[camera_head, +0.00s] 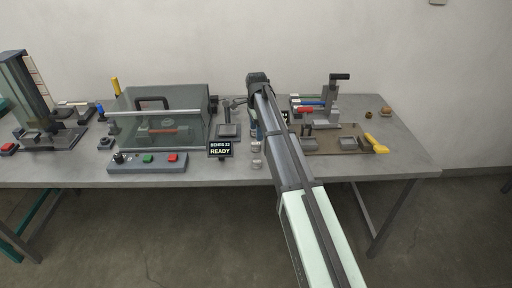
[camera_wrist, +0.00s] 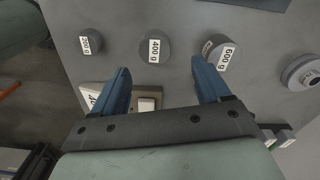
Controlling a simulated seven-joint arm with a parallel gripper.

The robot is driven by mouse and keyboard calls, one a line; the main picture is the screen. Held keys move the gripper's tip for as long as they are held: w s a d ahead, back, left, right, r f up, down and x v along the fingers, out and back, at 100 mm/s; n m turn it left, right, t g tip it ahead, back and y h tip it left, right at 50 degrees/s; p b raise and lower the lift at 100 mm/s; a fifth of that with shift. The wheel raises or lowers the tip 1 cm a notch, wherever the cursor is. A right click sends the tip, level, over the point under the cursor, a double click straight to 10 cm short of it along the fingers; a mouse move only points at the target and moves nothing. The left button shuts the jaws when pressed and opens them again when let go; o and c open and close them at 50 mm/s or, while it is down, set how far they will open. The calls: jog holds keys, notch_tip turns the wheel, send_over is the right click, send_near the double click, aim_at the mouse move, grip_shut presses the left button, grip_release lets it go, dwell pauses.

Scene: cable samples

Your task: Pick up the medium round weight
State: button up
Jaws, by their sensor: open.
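Three grey round weights with white labels lie in a row in the wrist view. The medium round weight (camera_wrist: 154,49), which appears to read 400 g, is in the middle. The smaller weight (camera_wrist: 91,41) is to its left and the larger 600 g weight (camera_wrist: 210,45) to its right. My gripper (camera_wrist: 162,78) is open and empty, its blue fingers spread wide. The medium weight shows between the fingertip directions, beyond the tips; I see no contact. In the head view, small silver weights (camera_head: 256,163) stand left of my arm, but I cannot tell which is which.
A display reading READY (camera_head: 220,149) stands left of the weights. A clear-covered machine (camera_head: 190,105) is farther left. A brown board (camera_head: 330,145) with fixtures lies right of my arm. The wrist view shows a round grey part (camera_wrist: 301,73) at right.

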aim_at(256, 143)
jog(key=shift+s+f, duration=0.2)
jog(key=shift+f, duration=1.45)
jog(key=shift+s+f, duration=0.2)
jog(key=shift+f, duration=1.45)
grip_shut()
jog(key=shift+r, duration=0.15)
